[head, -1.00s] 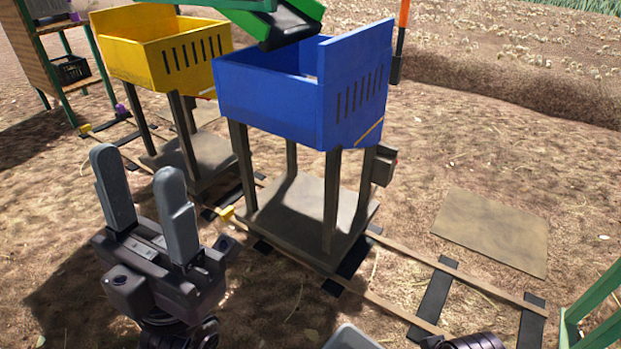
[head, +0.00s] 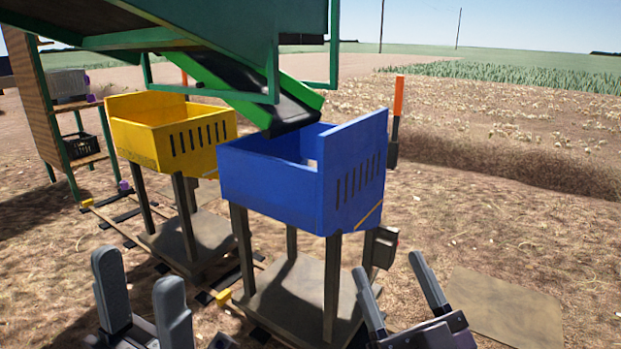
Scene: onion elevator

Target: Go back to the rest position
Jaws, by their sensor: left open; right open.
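My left gripper (head: 143,300) is at the lower left, its two grey fingers upright, apart and empty. My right gripper (head: 397,292) is at the bottom, right of the middle, with its fingers spread and nothing between them. Both stand on the near side of the blue crate (head: 268,178), clear of its walls in the picture. The blue crate sits on a stand with several legs. The arms behind both grippers are mostly cut off by the lower edge.
A yellow crate (head: 150,140) stands on a similar stand to the left. A green chute with a black belt (head: 290,108) ends over the blue crate. A wooden shelf (head: 48,118) is at far left. A flat board (head: 505,305) lies at right; open soil surrounds it.

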